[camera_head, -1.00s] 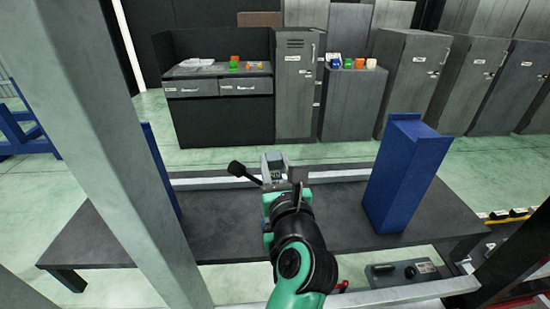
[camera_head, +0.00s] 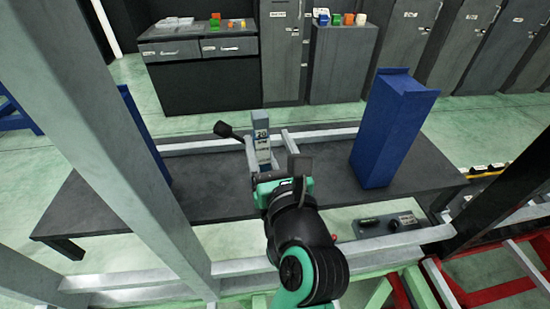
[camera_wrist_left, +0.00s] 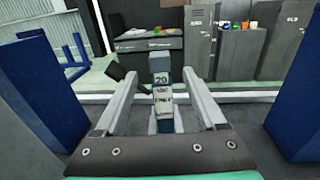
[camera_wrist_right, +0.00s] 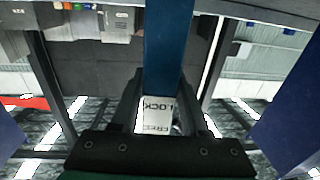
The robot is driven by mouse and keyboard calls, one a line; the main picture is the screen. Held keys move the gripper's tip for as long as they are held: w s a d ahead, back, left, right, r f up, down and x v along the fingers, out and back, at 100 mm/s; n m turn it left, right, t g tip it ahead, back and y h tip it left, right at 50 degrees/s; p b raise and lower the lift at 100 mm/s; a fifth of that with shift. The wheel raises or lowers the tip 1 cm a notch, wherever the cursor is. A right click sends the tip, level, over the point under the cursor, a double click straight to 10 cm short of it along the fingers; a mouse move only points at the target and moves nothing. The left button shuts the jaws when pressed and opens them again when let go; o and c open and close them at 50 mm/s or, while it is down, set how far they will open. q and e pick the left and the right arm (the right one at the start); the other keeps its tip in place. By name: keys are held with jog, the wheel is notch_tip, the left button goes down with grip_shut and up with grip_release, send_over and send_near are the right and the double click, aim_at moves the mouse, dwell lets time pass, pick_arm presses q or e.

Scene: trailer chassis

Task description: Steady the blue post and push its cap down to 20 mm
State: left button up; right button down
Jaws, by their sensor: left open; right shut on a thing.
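The blue post (camera_head: 262,130) stands upright near the middle of the dark table. In the left wrist view the post (camera_wrist_left: 160,65) has a grey-blue top, a "20" mark and a pale LOCK/FREE label (camera_wrist_left: 164,108). A black-knobbed lever (camera_head: 223,129) sticks out at its left. My left gripper (camera_head: 269,147) is open, its fingers on either side of the post, apart from it. In the right wrist view, my right gripper (camera_wrist_right: 163,95) is shut on the post (camera_wrist_right: 168,45), whose label reads upside down. In the head view the right gripper is hidden. The cap's lower edge is unclear.
A tall blue block (camera_head: 395,130) stands on the table (camera_head: 220,190) at the right; another (camera_head: 140,125) is at the left, partly behind a grey frame beam (camera_head: 100,120). Frame rails run along the table. Cabinets (camera_head: 340,60) stand behind. Bare table lies either side of the post.

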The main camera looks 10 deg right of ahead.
pick_arm(q)
jog(key=s, duration=0.5)
jog(key=shift+s+d, duration=0.1)
jog(key=shift+d, duration=0.15)
